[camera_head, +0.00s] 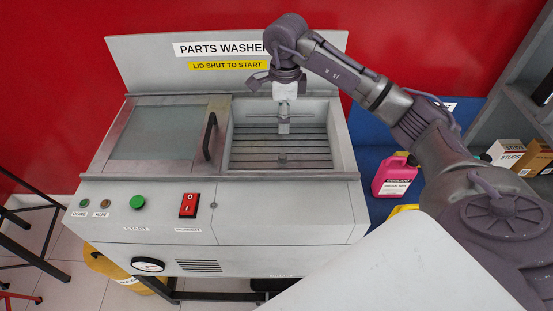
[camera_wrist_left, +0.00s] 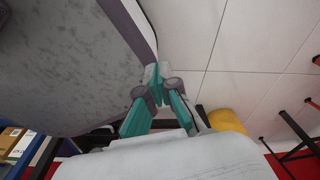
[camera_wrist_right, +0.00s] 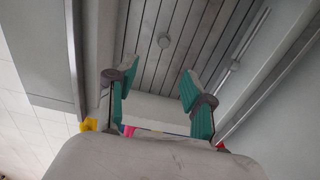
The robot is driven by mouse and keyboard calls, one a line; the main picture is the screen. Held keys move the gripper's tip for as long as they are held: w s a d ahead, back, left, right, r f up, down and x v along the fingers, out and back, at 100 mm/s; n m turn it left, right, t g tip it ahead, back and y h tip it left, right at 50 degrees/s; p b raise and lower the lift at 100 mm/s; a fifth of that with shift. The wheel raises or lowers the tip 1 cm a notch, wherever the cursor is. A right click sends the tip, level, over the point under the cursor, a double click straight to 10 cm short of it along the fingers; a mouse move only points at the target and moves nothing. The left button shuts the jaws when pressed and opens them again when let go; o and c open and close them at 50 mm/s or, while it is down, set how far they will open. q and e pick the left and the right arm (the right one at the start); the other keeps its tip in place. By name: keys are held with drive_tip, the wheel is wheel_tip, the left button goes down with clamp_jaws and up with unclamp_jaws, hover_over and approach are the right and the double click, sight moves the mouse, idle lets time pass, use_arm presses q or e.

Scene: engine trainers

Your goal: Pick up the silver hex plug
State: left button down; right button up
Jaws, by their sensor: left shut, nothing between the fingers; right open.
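The silver hex plug (camera_head: 282,158) is a small grey piece on the slatted floor of the parts washer's open basin. It also shows in the right wrist view (camera_wrist_right: 164,42), beyond the fingertips and between their lines, with clear space around it. My right gripper (camera_head: 284,129) hangs over the basin, pointing down, above the plug and apart from it. In the right wrist view its teal fingers (camera_wrist_right: 159,74) are spread and empty. My left gripper (camera_wrist_left: 157,82) shows only in the left wrist view, its fingertips together with nothing between them.
The parts washer (camera_head: 290,225) has basin walls around the plug and a glazed lid panel (camera_head: 155,130) with a black handle (camera_head: 210,136) left of the opening. A raised back panel (camera_head: 150,60) stands behind. A pink coolant jug (camera_head: 393,177) stands to the right.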

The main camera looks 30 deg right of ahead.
wheel_tip(320, 180, down, 2)
drive_tip(key=w, duration=0.1)
hover_over(282, 156)
drive_tip(key=f, duration=0.8)
drive_tip(key=shift+w+a+f, duration=0.1)
drive_tip(key=shift+w+f, duration=0.05)
drive_tip(key=shift+w, duration=0.15)
drive_tip(key=f, duration=0.2)
drive_tip(key=f+p, duration=0.1)
drive_tip(key=f, duration=0.1)
drive_tip(key=shift+s, duration=0.25)
drive_tip(key=shift+f, duration=0.6)
use_arm(q)
drive_tip(key=shift+w+r, duration=0.1)
use_arm(e)
clamp_jaws()
